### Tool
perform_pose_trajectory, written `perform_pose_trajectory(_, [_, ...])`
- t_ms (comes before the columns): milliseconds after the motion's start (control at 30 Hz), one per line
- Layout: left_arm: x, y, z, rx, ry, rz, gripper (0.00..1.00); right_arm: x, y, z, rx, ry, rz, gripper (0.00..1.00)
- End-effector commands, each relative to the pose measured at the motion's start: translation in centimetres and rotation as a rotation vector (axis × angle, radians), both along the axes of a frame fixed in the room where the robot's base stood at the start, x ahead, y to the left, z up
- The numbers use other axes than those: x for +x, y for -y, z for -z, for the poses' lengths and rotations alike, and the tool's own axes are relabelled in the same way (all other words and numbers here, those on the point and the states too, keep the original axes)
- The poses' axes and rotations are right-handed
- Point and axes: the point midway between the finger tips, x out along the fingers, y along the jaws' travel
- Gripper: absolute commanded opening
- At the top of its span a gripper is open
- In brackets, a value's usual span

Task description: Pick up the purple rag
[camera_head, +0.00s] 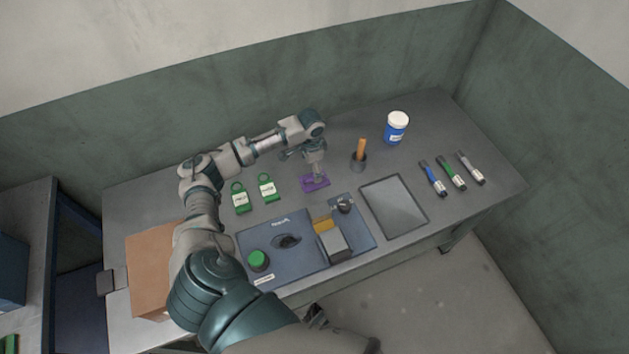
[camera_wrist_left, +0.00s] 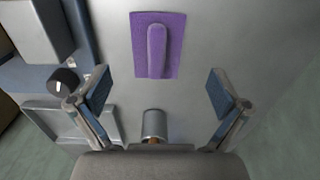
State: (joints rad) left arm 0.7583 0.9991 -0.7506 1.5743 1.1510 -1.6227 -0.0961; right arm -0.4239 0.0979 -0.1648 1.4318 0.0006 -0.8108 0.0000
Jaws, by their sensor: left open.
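The purple rag (camera_head: 316,185) lies flat on the grey table, right of two green tags and behind the blue machine plate. It has a raised fold along its middle. My left gripper (camera_head: 314,172) is above the rag, pointing down. In the left wrist view the rag (camera_wrist_left: 158,45) lies ahead of the gripper (camera_wrist_left: 160,90), between the lines of its two fingers and apart from them. My right gripper is not in view.
A dark cup with a wooden handle (camera_head: 360,155) stands right of the rag. A blue jar (camera_head: 396,127) is behind it. Two green tags (camera_head: 267,188) lie left. A grey tray (camera_head: 394,205) and several markers (camera_head: 451,174) lie right. A cardboard box (camera_head: 150,270) is at the left.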

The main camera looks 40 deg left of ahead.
Motion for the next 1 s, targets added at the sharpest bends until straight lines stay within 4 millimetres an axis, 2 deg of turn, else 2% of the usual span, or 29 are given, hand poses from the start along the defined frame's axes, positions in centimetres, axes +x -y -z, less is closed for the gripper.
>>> perform_pose_trajectory(233, [0.1, 0.2, 2.2, 0.000, -0.001, 0.001, 1.00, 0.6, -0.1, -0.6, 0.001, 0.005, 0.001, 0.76])
perform_pose_trajectory(500, [0.5, 0.6, 6.1, 0.000, -0.001, 0.000, 1.00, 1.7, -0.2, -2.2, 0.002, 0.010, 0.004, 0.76])
perform_pose_trajectory(767, [0.5, 0.5, 6.4, 0.001, 0.000, 0.000, 1.00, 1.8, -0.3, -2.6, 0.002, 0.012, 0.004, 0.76])
perform_pose_trajectory(800, [0.5, 0.5, 6.4, 0.001, 0.000, 0.000, 0.97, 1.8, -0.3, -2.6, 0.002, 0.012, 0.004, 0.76])
perform_pose_trajectory(833, [0.5, 0.5, 6.4, 0.001, 0.000, 0.000, 0.90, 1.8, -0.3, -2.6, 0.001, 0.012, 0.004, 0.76])
perform_pose_trajectory(1000, [0.5, 0.5, 6.4, 0.001, 0.000, 0.000, 0.47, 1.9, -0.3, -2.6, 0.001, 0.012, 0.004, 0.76])
